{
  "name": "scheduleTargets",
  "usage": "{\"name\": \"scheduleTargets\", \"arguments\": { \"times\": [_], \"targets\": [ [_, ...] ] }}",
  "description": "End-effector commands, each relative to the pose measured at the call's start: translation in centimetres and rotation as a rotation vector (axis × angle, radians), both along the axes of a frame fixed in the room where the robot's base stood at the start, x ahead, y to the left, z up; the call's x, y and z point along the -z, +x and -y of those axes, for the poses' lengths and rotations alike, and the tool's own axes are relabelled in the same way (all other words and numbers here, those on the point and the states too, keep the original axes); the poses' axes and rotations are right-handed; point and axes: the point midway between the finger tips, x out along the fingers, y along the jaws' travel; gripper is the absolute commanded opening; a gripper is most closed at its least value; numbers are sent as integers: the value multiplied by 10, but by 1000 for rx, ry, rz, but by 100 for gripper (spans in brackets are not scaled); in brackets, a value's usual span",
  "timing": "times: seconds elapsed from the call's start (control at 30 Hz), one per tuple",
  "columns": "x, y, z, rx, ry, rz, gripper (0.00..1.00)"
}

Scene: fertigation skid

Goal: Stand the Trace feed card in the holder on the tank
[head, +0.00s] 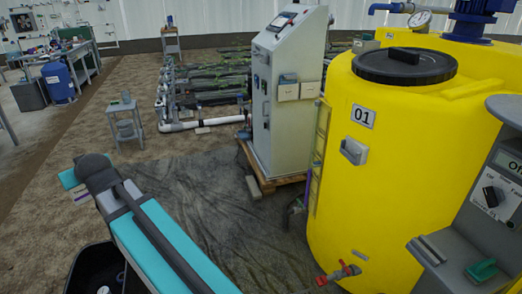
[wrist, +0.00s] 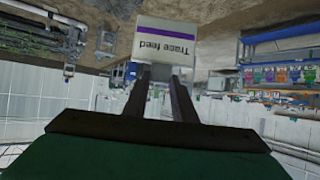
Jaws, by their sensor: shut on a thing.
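The Trace feed card (wrist: 177,46) is white with a purple stripe, and its lettering reads upside down in the wrist view. My gripper (wrist: 163,74) is shut on the card's edge between two dark fingers and holds it clear of any surface. The yellow tank (head: 385,210), labelled 01, stands at the right of the head view. A small grey holder (head: 354,151) is fixed to its front below the label and looks empty. My arm reaches to the left in the head view, well away from the holder; my gripper is mostly hidden there.
A grey control cabinet (head: 285,110) stands on a pallet left of the tank. A grey panel (head: 480,225) with a knob is at the right edge. A red-handled valve (head: 338,273) sticks out low on the tank. A small stand (head: 127,122) is farther back. The floor between is open.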

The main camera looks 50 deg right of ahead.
Motion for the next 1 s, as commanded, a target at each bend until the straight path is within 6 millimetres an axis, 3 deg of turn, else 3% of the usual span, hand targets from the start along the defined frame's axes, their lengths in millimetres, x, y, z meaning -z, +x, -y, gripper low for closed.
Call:
{"name": "scheduleTargets", "arguments": {
  "times": [0.43,0.57,0.77,1.0],
  "targets": [
    [1,0,23,30,-1,0,0],
    [3,1,43,72,-1,-1,0],
    [9,-2,103,207,-3,-1,0],
    [16,-18,204,449,-1,-1,0]
  ]
}}
